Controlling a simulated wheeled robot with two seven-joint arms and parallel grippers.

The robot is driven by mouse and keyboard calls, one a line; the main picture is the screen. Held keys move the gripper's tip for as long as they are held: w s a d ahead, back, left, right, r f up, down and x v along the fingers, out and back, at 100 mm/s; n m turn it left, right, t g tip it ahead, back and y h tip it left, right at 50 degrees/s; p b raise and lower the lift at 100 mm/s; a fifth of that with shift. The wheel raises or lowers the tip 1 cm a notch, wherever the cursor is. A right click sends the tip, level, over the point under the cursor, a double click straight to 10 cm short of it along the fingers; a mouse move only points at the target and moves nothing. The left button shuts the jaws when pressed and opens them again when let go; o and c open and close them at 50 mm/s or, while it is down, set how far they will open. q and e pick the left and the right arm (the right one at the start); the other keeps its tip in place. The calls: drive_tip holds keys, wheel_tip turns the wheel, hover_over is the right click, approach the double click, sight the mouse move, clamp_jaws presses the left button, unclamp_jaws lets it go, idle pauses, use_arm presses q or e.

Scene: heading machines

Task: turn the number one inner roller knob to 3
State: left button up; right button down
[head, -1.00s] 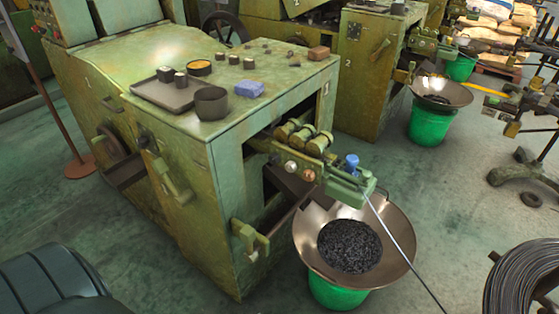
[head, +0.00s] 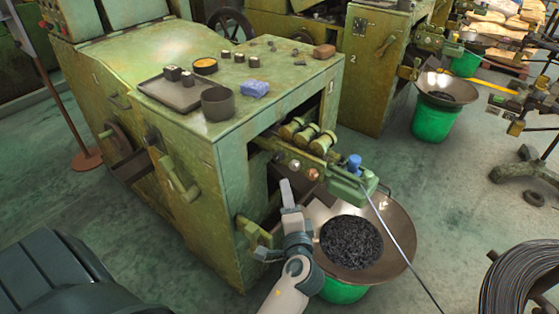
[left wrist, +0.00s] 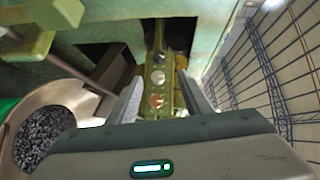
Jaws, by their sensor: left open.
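The number one machine (head: 190,85) is a worn green block with a 1 on it. Its roller arm (head: 345,180) sticks out at the right, with yellowish rollers on top. Two round knobs sit on the arm's near side: a silver one (head: 294,165) closer to the machine and a copper one (head: 313,174) farther out. They also show in the left wrist view, silver (left wrist: 158,78) and copper (left wrist: 156,102). Number marks are too small to read. My left gripper (head: 289,200) is open and empty, below the knobs, apart from them in the head view. My right gripper is out of view.
A metal bowl (head: 390,245) of dark pieces on a green bucket (head: 345,291) stands close beside my left gripper. A thin wire (head: 405,250) runs from the roller arm to a coil (head: 520,285). A green bracket (head: 253,232) juts out left of my gripper.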

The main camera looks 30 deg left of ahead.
use_arm(q)
drive_tip(key=shift+w+a, duration=0.1)
drive_tip(key=shift+w, duration=0.05)
drive_tip(key=p, duration=0.2)
approach(279, 160)
drive_tip(key=x, duration=0.8)
drive_tip(key=shift+w+a, duration=0.3)
drive_tip(key=shift+w, duration=0.1)
drive_tip(key=shift+w+f, duration=0.1)
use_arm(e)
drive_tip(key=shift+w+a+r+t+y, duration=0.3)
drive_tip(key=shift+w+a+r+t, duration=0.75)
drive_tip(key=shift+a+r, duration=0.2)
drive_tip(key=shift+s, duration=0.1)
